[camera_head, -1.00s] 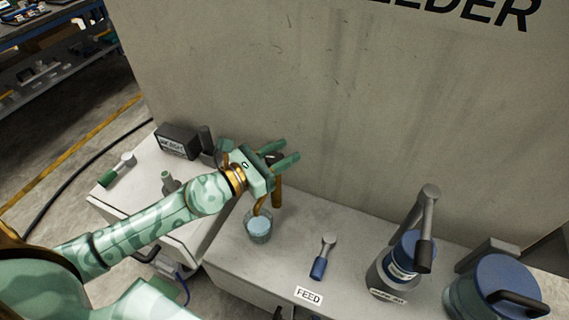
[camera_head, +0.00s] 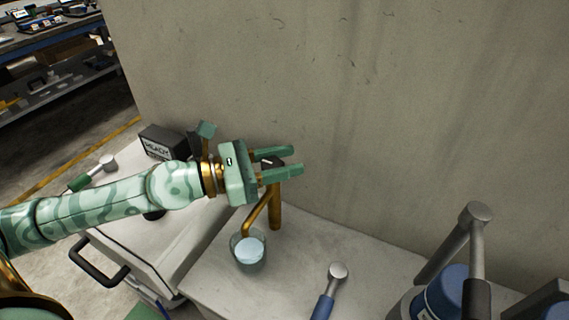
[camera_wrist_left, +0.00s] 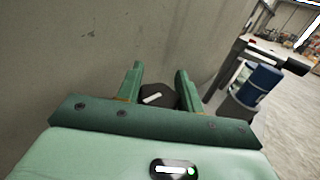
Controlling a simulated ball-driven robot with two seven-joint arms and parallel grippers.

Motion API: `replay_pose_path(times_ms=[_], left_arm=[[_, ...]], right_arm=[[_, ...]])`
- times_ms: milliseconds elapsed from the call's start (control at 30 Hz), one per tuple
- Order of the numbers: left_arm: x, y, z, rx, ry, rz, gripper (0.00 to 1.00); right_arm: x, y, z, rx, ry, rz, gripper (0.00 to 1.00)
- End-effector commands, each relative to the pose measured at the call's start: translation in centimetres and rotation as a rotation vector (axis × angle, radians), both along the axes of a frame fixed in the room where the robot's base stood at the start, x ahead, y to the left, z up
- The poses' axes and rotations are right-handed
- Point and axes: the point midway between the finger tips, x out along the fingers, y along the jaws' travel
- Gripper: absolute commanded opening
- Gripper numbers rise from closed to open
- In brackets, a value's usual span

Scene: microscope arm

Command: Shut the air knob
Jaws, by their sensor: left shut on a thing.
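A dark knob (camera_head: 271,162) with a white mark sits at the top of a brass spout (camera_head: 275,205) by the wall. No label on it can be read, so I cannot tell from lettering that it is the air knob. My left gripper (camera_head: 297,160) reaches in from the left with its fingers on both sides of the knob, shut on it. In the left wrist view the knob (camera_wrist_left: 157,96) shows between the two green fingers, its white mark slightly tilted. The fingers partly hide it in the head view. My right gripper is not in view.
A glass (camera_head: 247,250) with pale liquid stands below the spout. A blue-handled lever (camera_head: 325,295) lies on the counter to the right, near a blue-topped container (camera_head: 445,292) with a grey lever. A black labelled box (camera_head: 163,145) stands behind my left arm. The wall is close behind.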

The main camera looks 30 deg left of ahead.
Motion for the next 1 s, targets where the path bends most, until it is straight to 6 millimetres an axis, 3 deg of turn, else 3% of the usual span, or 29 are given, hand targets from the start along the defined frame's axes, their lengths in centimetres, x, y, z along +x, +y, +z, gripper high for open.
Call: replay_pose_path(times_ms=[367,400,467,1000], left_arm=[[-0.03,-0.02,0.04,0.000,0.000,-0.002,0.14],[-0.02,-0.01,0.05,0.000,0.000,-0.002,0.48],[-0.02,-0.01,0.06,-0.001,-0.001,-0.002,0.59],[-0.22,0.23,-0.22,-0.002,0.002,0.000,0.59]], right_arm=[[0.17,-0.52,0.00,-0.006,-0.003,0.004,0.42],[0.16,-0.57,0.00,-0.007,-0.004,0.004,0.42],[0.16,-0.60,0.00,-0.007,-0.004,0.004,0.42],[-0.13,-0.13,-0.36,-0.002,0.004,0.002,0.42]])
